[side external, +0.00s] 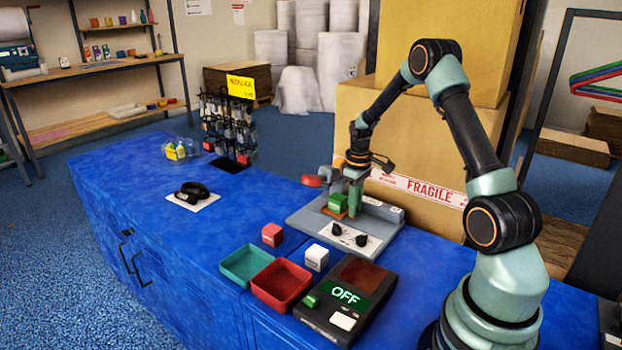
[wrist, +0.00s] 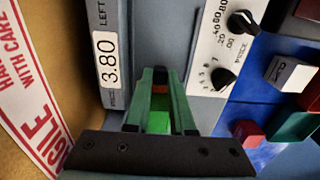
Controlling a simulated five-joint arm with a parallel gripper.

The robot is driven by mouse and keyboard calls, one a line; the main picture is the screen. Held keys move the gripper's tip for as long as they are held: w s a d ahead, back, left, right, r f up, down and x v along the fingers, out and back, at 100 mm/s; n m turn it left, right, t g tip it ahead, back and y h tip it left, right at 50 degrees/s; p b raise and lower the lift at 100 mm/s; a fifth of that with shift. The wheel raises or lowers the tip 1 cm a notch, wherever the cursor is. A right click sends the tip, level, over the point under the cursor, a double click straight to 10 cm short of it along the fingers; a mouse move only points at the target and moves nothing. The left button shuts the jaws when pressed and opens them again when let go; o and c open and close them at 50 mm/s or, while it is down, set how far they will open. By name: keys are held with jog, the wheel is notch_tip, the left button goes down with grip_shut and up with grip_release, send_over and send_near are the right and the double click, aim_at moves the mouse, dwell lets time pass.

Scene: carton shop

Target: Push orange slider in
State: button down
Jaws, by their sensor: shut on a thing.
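In the wrist view a bit of the orange slider (wrist: 160,88) shows between my fingertips. How far in the slider sits is hard to tell.
Two black dials (side external: 349,235) sit on the device front. In front are a red cube (side external: 272,235), a white cube (side external: 316,258), a teal tray (side external: 225,267), a red tray (side external: 260,297) and a box reading OFF (side external: 325,318). Large cartons (side external: 455,215) stand behind.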

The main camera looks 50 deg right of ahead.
aim_at(342, 198)
jog(key=shift+w+r, duration=0.1)
jog(key=shift+w, duration=2.15)
jog(key=c, duration=0.8)
grip_release()
jog(key=shift+o, duration=0.2)
jog(key=shift+s, duration=0.1)
notch_tip(342, 198, up, 12)
